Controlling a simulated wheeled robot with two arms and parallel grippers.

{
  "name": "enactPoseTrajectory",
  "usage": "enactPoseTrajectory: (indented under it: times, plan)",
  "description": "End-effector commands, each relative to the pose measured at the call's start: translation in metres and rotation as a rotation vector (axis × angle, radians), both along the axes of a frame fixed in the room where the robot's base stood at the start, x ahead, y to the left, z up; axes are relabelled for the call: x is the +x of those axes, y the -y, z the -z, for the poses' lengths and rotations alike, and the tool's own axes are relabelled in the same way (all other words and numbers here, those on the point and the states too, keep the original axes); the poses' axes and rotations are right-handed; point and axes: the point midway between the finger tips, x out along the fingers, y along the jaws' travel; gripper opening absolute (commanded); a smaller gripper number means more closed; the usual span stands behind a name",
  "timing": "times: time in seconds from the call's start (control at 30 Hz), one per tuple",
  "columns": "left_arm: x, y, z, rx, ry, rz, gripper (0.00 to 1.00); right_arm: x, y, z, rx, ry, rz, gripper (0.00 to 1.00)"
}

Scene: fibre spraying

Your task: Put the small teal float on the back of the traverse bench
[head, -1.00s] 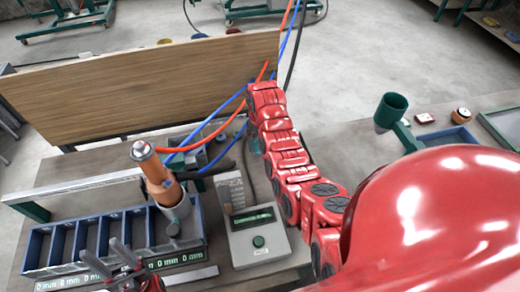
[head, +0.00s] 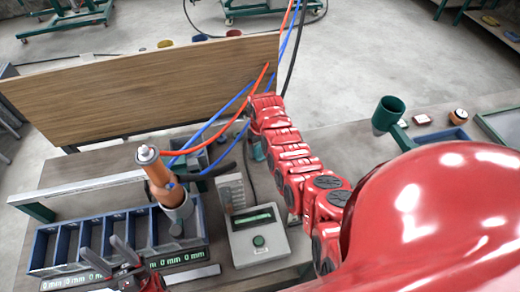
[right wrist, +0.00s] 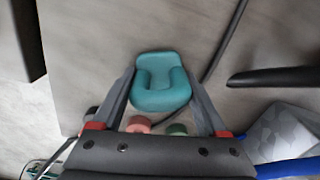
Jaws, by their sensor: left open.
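The small teal float (right wrist: 162,88), a rounded block with a U-shaped recess, lies between the fingertips of my right gripper (right wrist: 160,78) in the right wrist view. Both fingers flank it closely; I cannot tell whether they press on it or whether it is lifted. In the head view my right arm hides most of that gripper, and only a little teal shows beside the wrist. The grey traverse bench (head: 100,165) lies in front of a wooden panel. My left gripper (head: 100,245) is open and empty at the bench's lower left, over the blue bins.
Blue bins (head: 137,230) and an orange cylinder (head: 155,172) in a grey cup stand left. A grey control box (head: 258,240) stands in the middle. Red and blue hoses cross near the wooden panel (head: 150,90). Pink (right wrist: 138,125) and green (right wrist: 177,129) pieces show near the palm.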

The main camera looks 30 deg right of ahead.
Motion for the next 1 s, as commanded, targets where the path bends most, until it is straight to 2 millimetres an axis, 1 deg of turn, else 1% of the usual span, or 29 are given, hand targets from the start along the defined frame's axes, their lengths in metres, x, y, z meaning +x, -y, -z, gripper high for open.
enactPoseTrajectory:
  times: [0.03,0.1,0.13,0.33,0.4,0.47,0.57,0.77,0.9,0.93,1.0]
  plan:
    - [0.000,0.000,0.000,0.000,0.000,0.000,0.50,0.000,0.000,0.000,0.000,0.000,0.000,0.86]
    - [0.000,0.000,0.000,0.000,0.000,0.000,0.50,0.000,0.000,0.000,0.000,0.000,0.000,0.99]
    - [0.000,0.000,0.000,0.000,0.000,0.000,0.50,0.000,0.000,0.000,0.000,0.000,0.000,1.00]
    - [0.000,0.000,-0.001,0.000,0.000,0.000,0.50,0.000,0.000,-0.001,0.000,0.000,0.000,1.00]
    - [0.000,0.000,-0.004,0.000,0.001,0.000,0.50,0.000,0.000,-0.004,0.000,0.000,0.000,1.00]
    - [0.000,0.000,-0.001,0.000,0.000,0.000,0.50,0.000,0.000,-0.004,0.000,0.001,0.000,1.00]
    - [0.000,0.000,0.003,0.000,0.000,0.000,0.50,0.002,0.000,-0.011,-0.001,0.006,-0.001,1.00]
    - [0.000,0.000,0.015,0.000,0.000,0.000,0.50,0.002,0.000,-0.036,-0.001,0.008,0.000,1.00]
    - [0.000,0.000,0.027,0.000,0.000,0.000,0.50,0.001,0.000,-0.062,-0.001,0.006,0.000,1.00]
    - [0.000,0.000,0.016,0.000,0.000,0.000,0.50,0.001,0.001,-0.078,-0.001,0.006,0.001,1.00]
    - [0.000,0.000,0.008,0.000,0.001,0.000,0.50,0.002,0.001,-0.095,0.000,0.007,0.001,1.00]
